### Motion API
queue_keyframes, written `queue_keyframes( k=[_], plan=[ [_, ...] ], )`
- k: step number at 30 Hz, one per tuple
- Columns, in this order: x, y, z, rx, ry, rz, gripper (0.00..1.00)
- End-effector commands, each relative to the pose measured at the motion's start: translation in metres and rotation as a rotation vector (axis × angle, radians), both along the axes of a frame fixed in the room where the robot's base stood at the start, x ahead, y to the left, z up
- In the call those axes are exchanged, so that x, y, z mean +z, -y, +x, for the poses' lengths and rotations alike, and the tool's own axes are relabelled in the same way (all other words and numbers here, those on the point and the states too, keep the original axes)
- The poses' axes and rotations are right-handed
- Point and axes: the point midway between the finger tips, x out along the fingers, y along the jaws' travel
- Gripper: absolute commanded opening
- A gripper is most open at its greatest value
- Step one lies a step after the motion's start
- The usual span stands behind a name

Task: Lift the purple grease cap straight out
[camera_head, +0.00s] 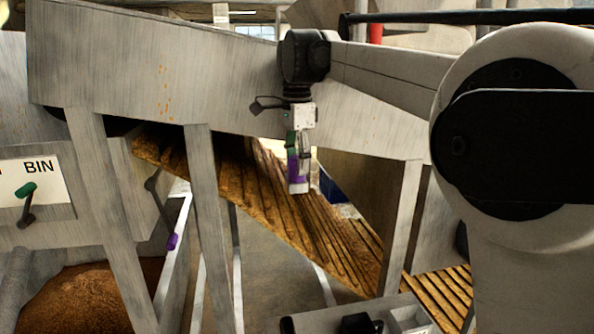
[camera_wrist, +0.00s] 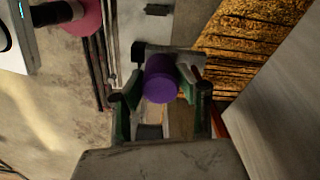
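The purple grease cap (camera_wrist: 161,79) is a short round cylinder in the wrist view. It lies between the two fingers of my gripper (camera_wrist: 163,92), close against their pads. In the head view, my gripper (camera_head: 299,168) points down, with purple (camera_head: 292,164) showing along and under its fingers. It looks shut on the cap, though the far contact is partly hidden. A second small purple piece (camera_head: 172,242) shows lower left, at the end of a dark lever.
A grey slanted panel (camera_head: 150,70) stands behind my gripper, with brown ridged slats (camera_head: 290,215) sloping below. Grey posts (camera_head: 205,190) stand to the left. A bin sign (camera_head: 38,172) with a green-ended lever (camera_head: 26,190) is at far left. Brown grain (camera_head: 85,300) lies below.

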Motion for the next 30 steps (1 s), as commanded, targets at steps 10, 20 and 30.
queue_keyframes(
  k=[10, 20, 30],
  plan=[
    [0.000, 0.000, 0.000, 0.000, 0.000, 0.000, 0.04],
    [0.018, 0.000, 0.000, 0.000, 0.000, 0.000, 0.04],
    [0.059, -0.024, -0.025, 0.004, 0.000, 0.000, 0.04]
  ],
)
